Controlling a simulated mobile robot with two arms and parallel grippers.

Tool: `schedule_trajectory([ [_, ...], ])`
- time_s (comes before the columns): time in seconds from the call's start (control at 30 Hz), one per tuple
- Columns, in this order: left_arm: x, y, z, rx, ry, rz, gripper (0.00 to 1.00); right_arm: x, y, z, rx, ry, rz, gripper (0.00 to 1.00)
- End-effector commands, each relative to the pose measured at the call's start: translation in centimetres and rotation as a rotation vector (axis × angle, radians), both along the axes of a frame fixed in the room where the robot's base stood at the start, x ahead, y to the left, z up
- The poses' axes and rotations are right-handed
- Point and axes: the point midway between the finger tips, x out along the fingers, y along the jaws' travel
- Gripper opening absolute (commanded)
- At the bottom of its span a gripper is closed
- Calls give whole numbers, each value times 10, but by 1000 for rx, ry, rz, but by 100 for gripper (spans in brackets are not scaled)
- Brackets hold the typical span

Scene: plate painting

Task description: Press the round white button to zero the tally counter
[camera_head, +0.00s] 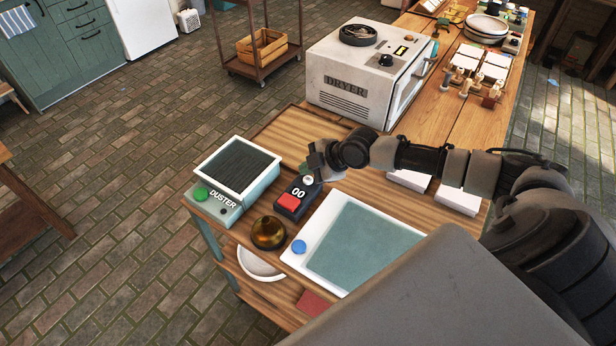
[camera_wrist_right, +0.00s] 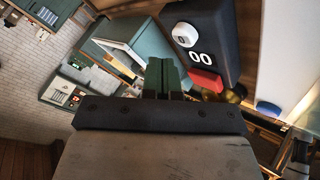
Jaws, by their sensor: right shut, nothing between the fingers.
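The tally counter (camera_head: 299,188) is a dark box on the wooden bench, with a display reading 00, a red button (camera_head: 289,201) and a round white button (camera_head: 308,180). In the right wrist view the counter (camera_wrist_right: 222,35) is at upper right, with its white button (camera_wrist_right: 185,35) and red button (camera_wrist_right: 206,80). My right gripper (camera_head: 316,162) is just behind the counter's white-button end. Its fingers (camera_wrist_right: 162,75) are together and empty. In the wrist view they lie left of the counter, below the white button; I cannot tell whether they touch it. My left gripper is not in view.
The duster box (camera_head: 217,207) with a green button stands left of the counter. An amber dome (camera_head: 268,233) and a white-framed panel with a blue button (camera_head: 299,246) are in front. The dryer (camera_head: 345,85) stands behind. White blocks (camera_head: 458,200) lie right, under my arm.

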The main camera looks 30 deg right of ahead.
Motion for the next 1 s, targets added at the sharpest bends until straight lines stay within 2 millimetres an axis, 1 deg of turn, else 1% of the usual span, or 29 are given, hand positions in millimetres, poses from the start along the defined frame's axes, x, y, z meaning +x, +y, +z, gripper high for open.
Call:
schedule_trajectory([
  [0.03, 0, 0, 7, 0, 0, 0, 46, 0, 0, 9, -1, -1, 0, 0],
  [0.1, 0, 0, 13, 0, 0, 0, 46, 0, 0, 17, -1, -1, 0, 0],
  [0.4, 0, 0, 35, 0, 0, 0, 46, 0, 0, 45, -1, -2, 0, 0],
  [1.0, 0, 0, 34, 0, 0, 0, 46, 0, 0, 44, 0, -1, -1, 0],
])
